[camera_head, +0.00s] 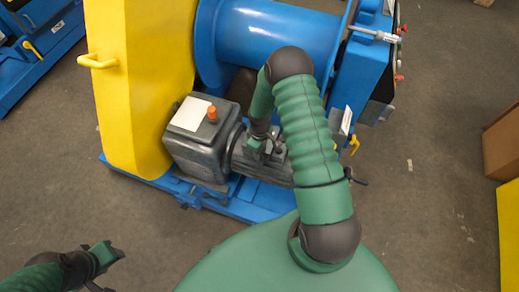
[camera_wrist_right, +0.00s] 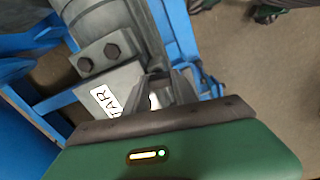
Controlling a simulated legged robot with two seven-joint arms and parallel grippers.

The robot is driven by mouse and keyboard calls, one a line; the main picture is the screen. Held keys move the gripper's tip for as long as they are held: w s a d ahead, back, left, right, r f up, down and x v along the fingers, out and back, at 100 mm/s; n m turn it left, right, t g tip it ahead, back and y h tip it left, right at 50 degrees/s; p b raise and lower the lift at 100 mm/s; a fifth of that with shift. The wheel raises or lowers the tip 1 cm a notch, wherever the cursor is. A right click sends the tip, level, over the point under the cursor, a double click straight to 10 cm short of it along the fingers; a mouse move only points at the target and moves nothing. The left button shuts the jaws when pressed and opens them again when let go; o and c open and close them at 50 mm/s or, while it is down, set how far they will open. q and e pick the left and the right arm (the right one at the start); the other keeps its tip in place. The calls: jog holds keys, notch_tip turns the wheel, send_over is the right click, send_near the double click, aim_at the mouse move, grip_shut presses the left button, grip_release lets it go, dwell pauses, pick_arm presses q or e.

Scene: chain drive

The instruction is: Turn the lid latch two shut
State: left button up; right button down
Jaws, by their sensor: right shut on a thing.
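My right gripper (camera_head: 262,150) reaches down to the grey motor (camera_head: 270,164) beside the gearbox. In the right wrist view my right gripper (camera_wrist_right: 160,88) has its fingers close together around a small pale part (camera_wrist_right: 154,101) in front of the grey housing. I cannot tell from the frames whether this part is lid latch two, or how far it is turned. The fingers and my arm hide most of it. My left gripper (camera_head: 106,256) is low at the left of the head view, away from the machine; its jaw opening is unclear.
A yellow guard (camera_head: 130,85) with a handle (camera_head: 98,62) stands left of a blue drum (camera_head: 270,40). The grey gearbox (camera_head: 198,145) has an orange cap (camera_head: 212,112). A blue base frame (camera_head: 245,205) lies below. Boxes (camera_head: 503,140) stand at the right; the floor between is clear.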

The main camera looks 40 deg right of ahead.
jog(key=shift+w+r+n, duration=0.1)
jog(key=shift+w+n, duration=0.1)
jog(key=shift+n, duration=0.7)
jog(key=shift+p, duration=0.3)
jog(key=c, duration=1.2)
grip_release()
jog(key=shift+c, duration=0.2)
jog(key=shift+o, duration=1)
jog(key=shift+s, duration=0.1)
notch_tip(320, 180, up, 16)
jog(key=p, duration=0.2)
jog(key=shift+r, duration=0.25)
